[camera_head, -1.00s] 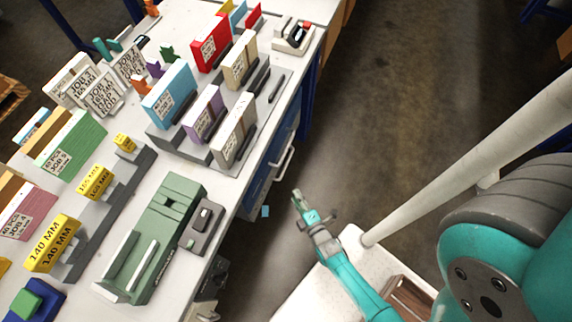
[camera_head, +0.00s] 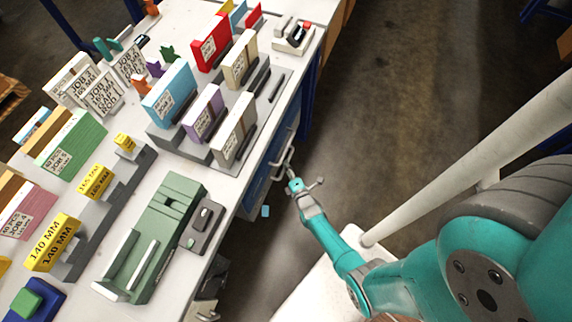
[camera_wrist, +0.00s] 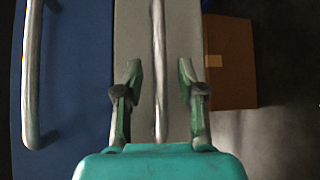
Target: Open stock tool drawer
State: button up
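Drawers sit under the bench's right edge, with a blue front (camera_head: 258,188) in the head view. In the wrist view a grey front (camera_wrist: 137,30) carries a long metal bar handle (camera_wrist: 158,30). A blue front (camera_wrist: 75,70) with its own bar handle (camera_wrist: 33,75) is at the left. My gripper (camera_wrist: 158,78) is open, its fingers on either side of the grey front's handle; I cannot tell whether they touch it. In the head view my gripper (camera_head: 291,174) is beside the drawer handles (camera_head: 285,150). No label identifies the stock tool drawer.
The bench top (camera_head: 185,165) holds a green device (camera_head: 165,225), coloured stock blocks in racks and yellow length blocks (camera_head: 52,243). A brown box (camera_wrist: 230,62) lies right of the grey front in the wrist view.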

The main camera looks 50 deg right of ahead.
jog(key=shift+x, duration=1.05)
grip_shut()
